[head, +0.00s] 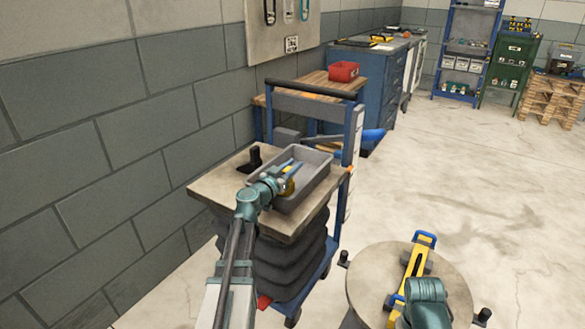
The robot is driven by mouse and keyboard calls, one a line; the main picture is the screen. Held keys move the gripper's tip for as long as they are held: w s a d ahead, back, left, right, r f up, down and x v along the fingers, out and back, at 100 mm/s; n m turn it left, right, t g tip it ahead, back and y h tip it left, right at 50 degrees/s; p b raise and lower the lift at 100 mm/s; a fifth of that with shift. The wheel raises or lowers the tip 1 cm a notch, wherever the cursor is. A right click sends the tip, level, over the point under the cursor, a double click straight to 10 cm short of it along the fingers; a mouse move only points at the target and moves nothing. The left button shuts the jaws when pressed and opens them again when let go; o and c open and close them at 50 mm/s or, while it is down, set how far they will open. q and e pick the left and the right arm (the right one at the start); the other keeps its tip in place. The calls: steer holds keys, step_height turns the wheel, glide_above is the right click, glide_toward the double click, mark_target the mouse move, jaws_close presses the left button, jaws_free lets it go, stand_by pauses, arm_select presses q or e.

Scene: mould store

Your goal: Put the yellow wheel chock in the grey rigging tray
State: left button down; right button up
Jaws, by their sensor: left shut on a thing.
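The grey rigging tray (318,181) sits on the top of a lift cart beside the wall. My left gripper (292,172) reaches over the tray's left side and is shut on the yellow wheel chock (289,188). The chock is partly hidden by the gripper and shows within the tray's outline. I cannot tell whether it touches the tray floor. Part of my right arm shows at the bottom right, but its gripper cannot be made out.
A black knob-like thing (255,158) stands left of the tray on the lift cart's top (215,187). A yellow and blue tool (416,264) lies on a round table (371,277). A blue trolley (353,140) stands behind the tray. Open floor lies to the right.

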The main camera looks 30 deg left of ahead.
arm_select(q)
steer(key=c, duration=0.7)
jaws_free()
steer(key=shift+f, duration=0.1)
steer(key=s, duration=0.8)
steer(key=s+a, duration=0.1)
steer(key=s, duration=0.3)
